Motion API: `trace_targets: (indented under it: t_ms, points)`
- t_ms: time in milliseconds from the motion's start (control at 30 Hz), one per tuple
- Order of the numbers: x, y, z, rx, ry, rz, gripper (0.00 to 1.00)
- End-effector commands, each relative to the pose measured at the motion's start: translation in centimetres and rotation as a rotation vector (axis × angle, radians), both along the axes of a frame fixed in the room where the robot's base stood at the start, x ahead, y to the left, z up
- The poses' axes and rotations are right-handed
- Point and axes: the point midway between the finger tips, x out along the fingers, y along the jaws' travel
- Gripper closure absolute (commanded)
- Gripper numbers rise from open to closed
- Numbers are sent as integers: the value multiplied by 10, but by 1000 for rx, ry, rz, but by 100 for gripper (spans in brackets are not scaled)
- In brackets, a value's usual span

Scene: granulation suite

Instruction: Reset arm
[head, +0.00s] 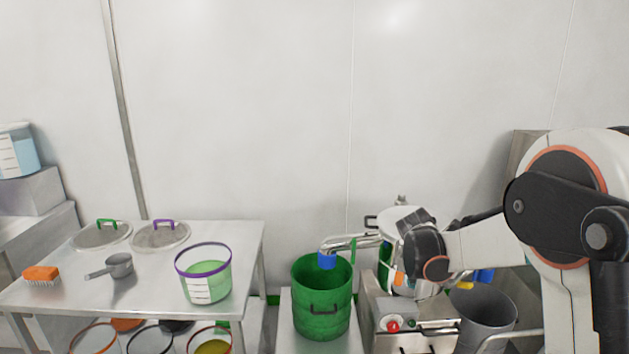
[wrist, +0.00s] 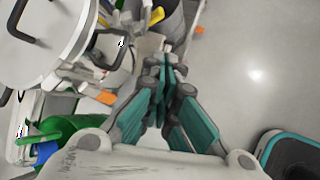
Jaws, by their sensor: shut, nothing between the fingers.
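My gripper (wrist: 166,62) shows in the wrist view with its teal-padded fingers drawn together at the tips and nothing between them. It hangs over the grey floor, to the right of a steel vessel with a white lid (wrist: 50,40). In the head view my arm reaches in from the right, and its dark wrist part is in front of the steel vessel (head: 400,218). The fingers cannot be made out in the head view.
A green bucket (head: 322,312) stands under a blue-tipped spout (head: 327,260). A grey bin (head: 484,318) is at the right. The steel table (head: 150,285) holds a purple-rimmed tub (head: 205,278), a scoop (head: 119,265), an orange brush (head: 41,273) and two lids.

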Motion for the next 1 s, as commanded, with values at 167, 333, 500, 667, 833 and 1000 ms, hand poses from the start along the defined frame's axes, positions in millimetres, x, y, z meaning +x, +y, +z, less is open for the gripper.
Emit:
trace_targets:
  t_ms: [167,333,500,667,833,1000]
  points:
    - [-46,22,40,165,-122,-132,100]
    - [-92,43,68,328,-228,-270,100]
    - [-141,64,89,494,-322,-417,100]
    - [-189,83,100,650,-400,-562,100]
    - [-240,103,104,817,-467,-726,100]
    - [-289,121,100,979,-522,-899,100]
